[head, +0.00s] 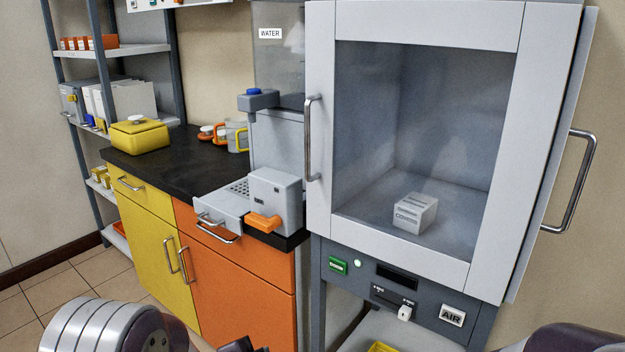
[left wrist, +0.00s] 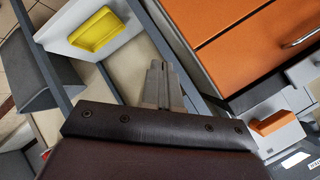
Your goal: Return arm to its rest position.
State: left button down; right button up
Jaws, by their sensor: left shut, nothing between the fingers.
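My left gripper (left wrist: 162,72) shows in the left wrist view with its two grey fingers together, shut and empty. The fingers touch nothing that I can see. Below and beside them are a white shelf surface and the orange cabinet (left wrist: 240,50). In the head view my left arm comes in at the bottom left edge, in front of the cabinets, and its fingertips are not visible. My right gripper is not in view; only a dark rounded part of mine shows at the bottom right.
A glass-fronted cabinet (head: 483,260) with a small white block (head: 415,213) inside stands at right, door closed. Left of it is a water dispenser (head: 276,190) with an orange lever (head: 263,222). A yellow box (head: 140,136) sits on the black counter (head: 180,170). A yellow tray (left wrist: 97,30) lies on a low shelf.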

pick_arm(q)
jog(key=s+a+n+g+y, duration=0.25)
jog(key=s+n+g, duration=0.35)
jog(key=s, duration=0.4)
jog(key=s+a+n+g+y, duration=0.1)
jog(key=s+a+n+g, duration=0.25)
jog(key=s+n, duration=0.55)
notch_tip(320, 180, up, 28)
jog(key=a+p, duration=0.1)
jog(key=p, duration=2.4)
jog(key=shift+s+m+t+p, duration=0.3)
jog(key=shift+s+m+t, duration=0.1)
jog(key=shift+s+t, duration=0.05)
jog(key=shift+r, duration=0.1)
